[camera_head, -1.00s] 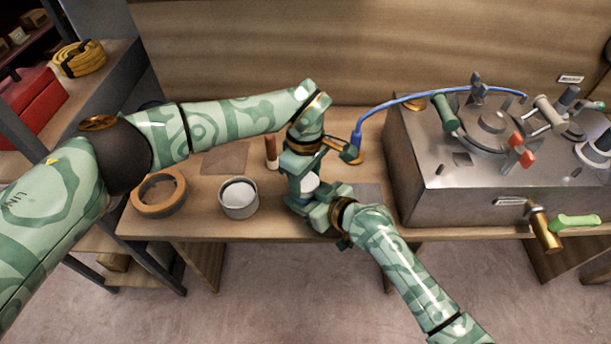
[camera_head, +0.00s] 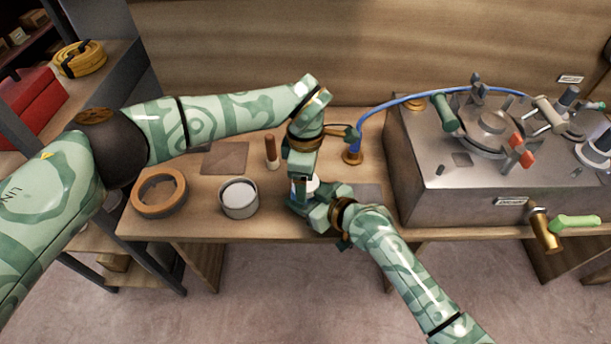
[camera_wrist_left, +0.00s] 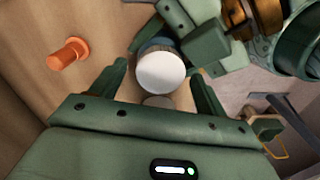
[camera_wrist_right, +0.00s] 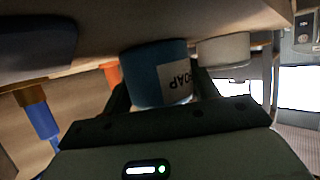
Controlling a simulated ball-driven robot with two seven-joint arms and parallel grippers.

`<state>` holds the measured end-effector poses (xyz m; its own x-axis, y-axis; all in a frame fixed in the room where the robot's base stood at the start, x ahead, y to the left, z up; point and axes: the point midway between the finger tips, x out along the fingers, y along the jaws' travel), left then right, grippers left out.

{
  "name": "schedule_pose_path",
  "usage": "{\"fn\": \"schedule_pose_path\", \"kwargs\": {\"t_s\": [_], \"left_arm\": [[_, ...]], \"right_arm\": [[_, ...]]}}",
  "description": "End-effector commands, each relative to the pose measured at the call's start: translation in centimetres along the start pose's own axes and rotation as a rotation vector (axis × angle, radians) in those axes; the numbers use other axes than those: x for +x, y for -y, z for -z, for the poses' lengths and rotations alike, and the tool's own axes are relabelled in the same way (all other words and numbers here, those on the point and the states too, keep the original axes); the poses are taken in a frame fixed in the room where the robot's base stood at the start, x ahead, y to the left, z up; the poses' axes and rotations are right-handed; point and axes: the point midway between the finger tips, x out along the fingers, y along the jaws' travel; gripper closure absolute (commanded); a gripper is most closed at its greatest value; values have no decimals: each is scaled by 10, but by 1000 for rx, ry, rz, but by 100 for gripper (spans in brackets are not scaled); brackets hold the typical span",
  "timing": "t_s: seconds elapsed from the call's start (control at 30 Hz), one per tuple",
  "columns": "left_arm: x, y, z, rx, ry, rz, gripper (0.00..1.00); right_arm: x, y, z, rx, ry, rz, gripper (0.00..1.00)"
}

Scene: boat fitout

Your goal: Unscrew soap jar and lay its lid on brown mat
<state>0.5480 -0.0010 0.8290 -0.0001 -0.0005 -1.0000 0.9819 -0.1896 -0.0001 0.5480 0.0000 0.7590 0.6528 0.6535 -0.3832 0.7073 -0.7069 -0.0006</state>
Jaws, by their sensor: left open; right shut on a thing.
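The soap jar (camera_wrist_right: 158,72) is blue with a SOAP label in the right wrist view. My right gripper (camera_wrist_right: 160,92) is shut on its body from the side. Its round white lid (camera_wrist_left: 160,72) is on top, seen from above in the left wrist view; it also shows in the head view (camera_head: 311,183), partly hidden by my grippers. My left gripper (camera_wrist_left: 156,82) is open above the jar, its fingers on either side of the lid with gaps visible. The brown mat (camera_head: 225,158) lies flat and empty at the back left of the bench.
A grey can with white contents (camera_head: 239,198) stands left of the jar. A tape ring (camera_head: 159,191) lies farther left. A brown upright stick (camera_head: 271,151) stands behind the can. A grey mat (camera_head: 368,194) and a metal unit (camera_head: 460,200) are on the right.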

Motion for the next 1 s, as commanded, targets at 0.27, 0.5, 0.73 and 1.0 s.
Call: {"fn": "schedule_pose_path", "kwargs": {"t_s": [0.27,0.5,0.73,1.0], "left_arm": [[-36,0,0,0,-1,-1,25],[-53,-1,0,233,-2,-4,29],[-68,0,0,562,-2,1,29],[-30,1,0,596,1,4,29]], "right_arm": [[0,0,0,0,0,0,100],[0,0,0,0,0,-1,100],[0,0,0,0,0,-1,100],[0,0,0,0,-1,-1,100]]}}
